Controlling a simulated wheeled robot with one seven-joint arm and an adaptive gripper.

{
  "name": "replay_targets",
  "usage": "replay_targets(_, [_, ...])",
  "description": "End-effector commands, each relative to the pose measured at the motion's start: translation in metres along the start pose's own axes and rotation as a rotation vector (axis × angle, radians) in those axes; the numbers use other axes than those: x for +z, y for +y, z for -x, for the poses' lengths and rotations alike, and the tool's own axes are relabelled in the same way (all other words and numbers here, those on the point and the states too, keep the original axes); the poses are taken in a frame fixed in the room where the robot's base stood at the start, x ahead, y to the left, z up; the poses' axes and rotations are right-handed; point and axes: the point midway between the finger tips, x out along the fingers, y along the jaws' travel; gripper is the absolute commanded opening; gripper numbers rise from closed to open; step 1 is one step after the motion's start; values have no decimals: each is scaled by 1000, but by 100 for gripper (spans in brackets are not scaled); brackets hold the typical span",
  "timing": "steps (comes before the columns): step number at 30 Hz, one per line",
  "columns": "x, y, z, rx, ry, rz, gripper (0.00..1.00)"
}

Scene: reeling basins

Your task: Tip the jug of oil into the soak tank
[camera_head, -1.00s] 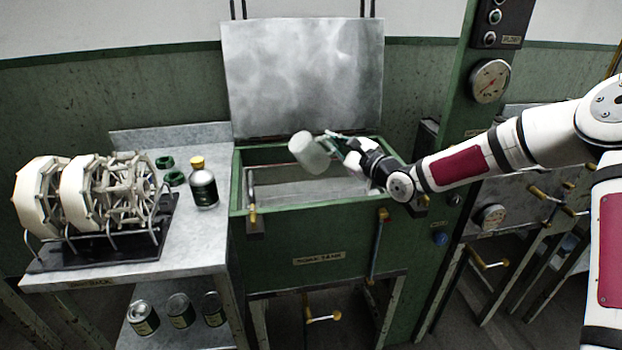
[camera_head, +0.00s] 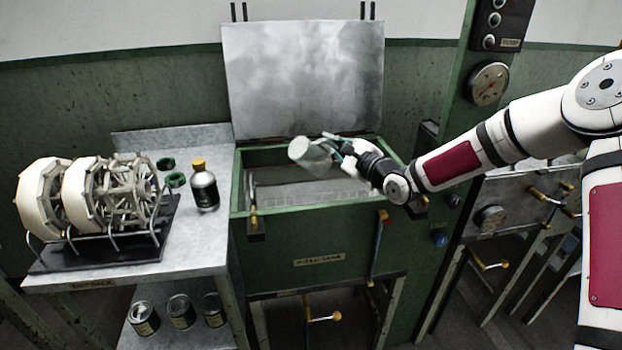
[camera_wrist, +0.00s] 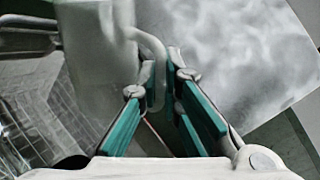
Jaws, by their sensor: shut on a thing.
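The jug (camera_head: 317,161) is a pale, translucent vessel. It is held above the open soak tank (camera_head: 330,245), well tilted, with its whitish end up and to the left in the head view. My gripper (camera_head: 340,147) is shut on the jug's handle from the right. In the wrist view the jug (camera_wrist: 95,60) fills the upper left, and its curved handle lies between the teal finger pads of my gripper (camera_wrist: 163,85). The tank is a green-framed basin with a mesh inside. I cannot make out any oil stream.
The tank's grey lid (camera_head: 300,80) stands raised behind it. A bench (camera_head: 190,250) at left holds a reel rack (camera_head: 100,205), a dark bottle with a yellow cap (camera_head: 204,188) and green rings. Tins stand on the lower shelf. A gauge column (camera_head: 470,110) rises at right.

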Motion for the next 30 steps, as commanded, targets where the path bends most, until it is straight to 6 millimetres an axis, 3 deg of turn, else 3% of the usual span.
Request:
replay_targets(1, [16,2,0,3,-2,81,0])
replay_targets(2, [16,4,0,0,2,112,0])
replay_targets(30, [14,4,1,-3,8,138,0])
